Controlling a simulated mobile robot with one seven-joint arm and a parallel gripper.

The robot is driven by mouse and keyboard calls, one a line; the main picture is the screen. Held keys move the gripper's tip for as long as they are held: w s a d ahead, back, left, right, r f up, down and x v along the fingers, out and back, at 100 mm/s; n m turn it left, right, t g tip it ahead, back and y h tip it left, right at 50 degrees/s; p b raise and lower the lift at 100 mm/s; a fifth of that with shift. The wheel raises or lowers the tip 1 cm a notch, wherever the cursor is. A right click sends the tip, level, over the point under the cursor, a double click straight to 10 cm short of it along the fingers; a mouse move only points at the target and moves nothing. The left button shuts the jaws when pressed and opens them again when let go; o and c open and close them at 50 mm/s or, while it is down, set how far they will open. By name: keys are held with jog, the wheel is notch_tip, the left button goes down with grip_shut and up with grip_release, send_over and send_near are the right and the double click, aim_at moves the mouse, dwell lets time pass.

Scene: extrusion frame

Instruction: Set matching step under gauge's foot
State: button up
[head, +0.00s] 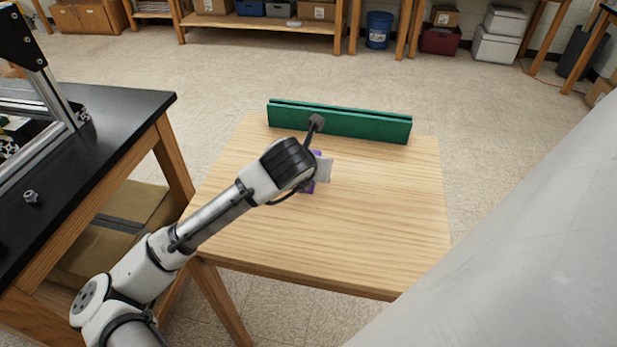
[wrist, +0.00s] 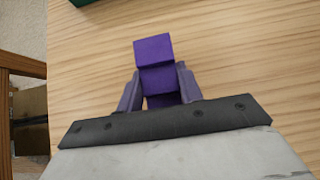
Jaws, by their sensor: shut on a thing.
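My gripper (wrist: 160,80) is shut on a purple stepped block (wrist: 153,48), with one finger on each side of it. Its top and front faces show in the wrist view; its lower part is hidden by my gripper. In the head view, small purple parts of the block (head: 308,187) show beside my wrist over the wooden table (head: 380,230). I cannot tell whether the block touches the tabletop. I cannot make out a gauge or its foot in either view.
A dark green grooved bar (head: 340,120) lies along the table's far edge. A black-topped bench (head: 110,120) at left carries a metal extrusion frame (head: 55,95) and a small bolt-like part (head: 31,197). The wooden tabletop is clear at right and front.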

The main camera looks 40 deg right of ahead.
jog(key=shift+f, duration=1.7)
jog(key=shift+f, duration=0.15)
jog(key=o, duration=1.1)
jog(key=shift+r, duration=0.2)
jog(key=b+v, duration=0.1)
jog(key=v, duration=1.1)
